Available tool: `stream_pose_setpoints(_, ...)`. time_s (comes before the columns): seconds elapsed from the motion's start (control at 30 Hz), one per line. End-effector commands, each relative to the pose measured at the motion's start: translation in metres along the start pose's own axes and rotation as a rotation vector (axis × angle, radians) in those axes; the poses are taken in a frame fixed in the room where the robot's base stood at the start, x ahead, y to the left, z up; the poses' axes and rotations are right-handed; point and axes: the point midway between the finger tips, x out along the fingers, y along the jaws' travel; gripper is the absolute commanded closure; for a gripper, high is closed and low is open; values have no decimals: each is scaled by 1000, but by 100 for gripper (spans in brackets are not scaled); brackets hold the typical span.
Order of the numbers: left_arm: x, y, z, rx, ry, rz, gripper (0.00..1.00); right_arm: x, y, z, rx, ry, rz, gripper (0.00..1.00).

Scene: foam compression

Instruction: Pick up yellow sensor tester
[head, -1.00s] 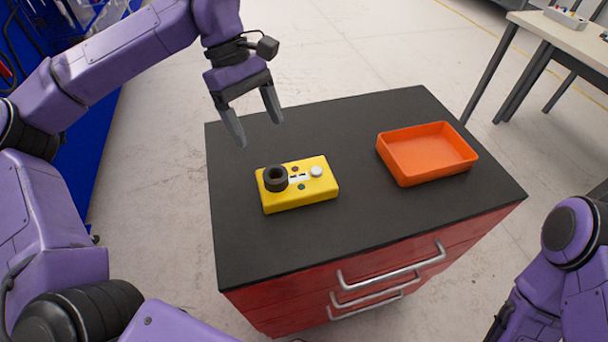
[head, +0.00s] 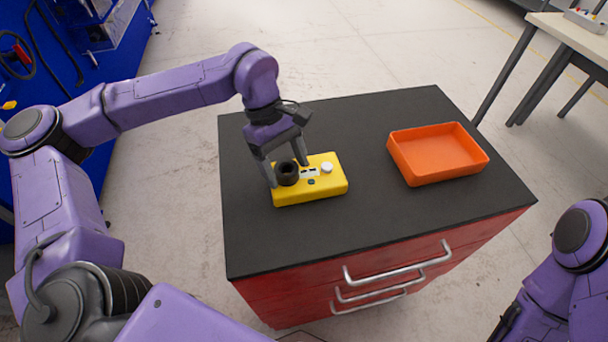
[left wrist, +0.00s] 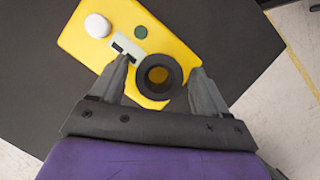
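The yellow sensor tester (head: 328,186) lies flat on the black top of a red drawer cabinet. It has a black ring (head: 287,173) at its left end, a white knob and a small label. My left gripper (head: 287,174) is open, with its fingers pointing down on either side of the black ring. In the left wrist view the tester (left wrist: 85,42) is below my fingers, and the black ring (left wrist: 159,77) sits between them with gaps on both sides. My right gripper is not in view; only part of my right arm shows at the lower right.
An orange tray (head: 440,172), empty, stands on the black cabinet top (head: 400,220) to the right of the tester. The top around the tester is clear. A pale table (head: 570,35) stands at the upper right, apart from the cabinet.

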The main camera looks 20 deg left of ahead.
Motion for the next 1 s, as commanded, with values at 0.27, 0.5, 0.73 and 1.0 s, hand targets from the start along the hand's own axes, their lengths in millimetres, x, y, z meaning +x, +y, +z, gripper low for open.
stream_pose_setpoints(0.27, 0, 0, 0, 0, 0, 0, 100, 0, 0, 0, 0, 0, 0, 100)
stream_pose_setpoints(0.5, -1, 0, 0, 1, 0, 1, 100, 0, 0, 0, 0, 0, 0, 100)
stream_pose_setpoints(0.73, -18, 2, 7, 3, 3, 5, 100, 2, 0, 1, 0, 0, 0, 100)
stream_pose_setpoints(1.0, -79, -43, 27, 2, 3, 10, 100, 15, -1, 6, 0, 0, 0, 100)
